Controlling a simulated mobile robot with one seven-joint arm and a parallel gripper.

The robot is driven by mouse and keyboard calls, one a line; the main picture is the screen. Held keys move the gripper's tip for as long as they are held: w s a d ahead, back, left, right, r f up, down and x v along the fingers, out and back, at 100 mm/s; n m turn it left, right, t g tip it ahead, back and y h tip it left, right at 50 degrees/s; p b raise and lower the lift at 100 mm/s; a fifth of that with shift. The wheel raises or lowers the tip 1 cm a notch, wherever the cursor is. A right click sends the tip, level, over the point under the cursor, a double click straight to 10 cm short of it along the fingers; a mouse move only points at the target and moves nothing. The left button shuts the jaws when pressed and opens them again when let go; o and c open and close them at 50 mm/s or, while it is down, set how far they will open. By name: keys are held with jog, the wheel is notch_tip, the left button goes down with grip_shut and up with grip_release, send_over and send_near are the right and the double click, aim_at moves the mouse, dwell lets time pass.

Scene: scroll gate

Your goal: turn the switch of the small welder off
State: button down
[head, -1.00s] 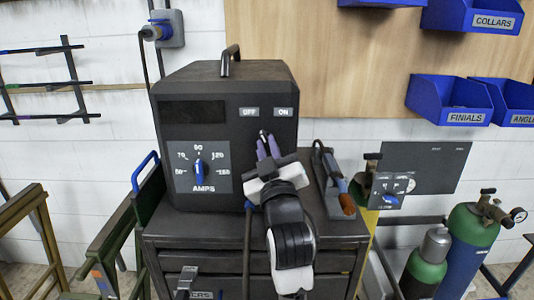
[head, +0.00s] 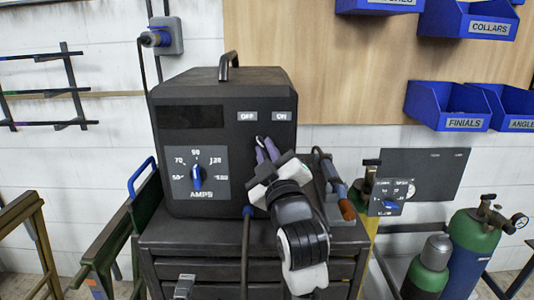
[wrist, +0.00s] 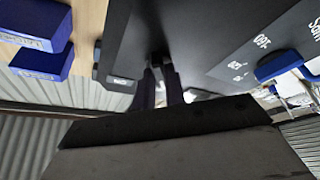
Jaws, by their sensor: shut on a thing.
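The welder (head: 215,150) is a dark box with a top handle, an OFF label (head: 246,116) and an ON label (head: 281,116). My gripper (head: 262,146) is at its front face, just below and between the labels. In the wrist view, my two purple fingers (wrist: 162,78) are shut on a small dark switch (wrist: 158,57) on the face. The fingers hide most of the switch, so I cannot tell which way it points. The ON label also shows upside down in the wrist view (wrist: 122,81), left of my fingers.
A blue amps knob (head: 197,177) is on the welder's left face. The welder stands on a dark drawer cabinet (head: 205,235). A torch with an orange tip (head: 346,208) lies right of my gripper. Gas cylinders (head: 468,245) stand at right, and blue bins (head: 447,106) hang above.

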jog(key=c, duration=1.5)
grip_release()
jog(key=shift+o, duration=0.2)
jog(key=b+v, duration=1.3)
jog(key=b, duration=0.3)
jog(key=shift+s, duration=0.35)
jog(key=shift+d+f, duration=0.1)
jog(key=shift+f, duration=0.05)
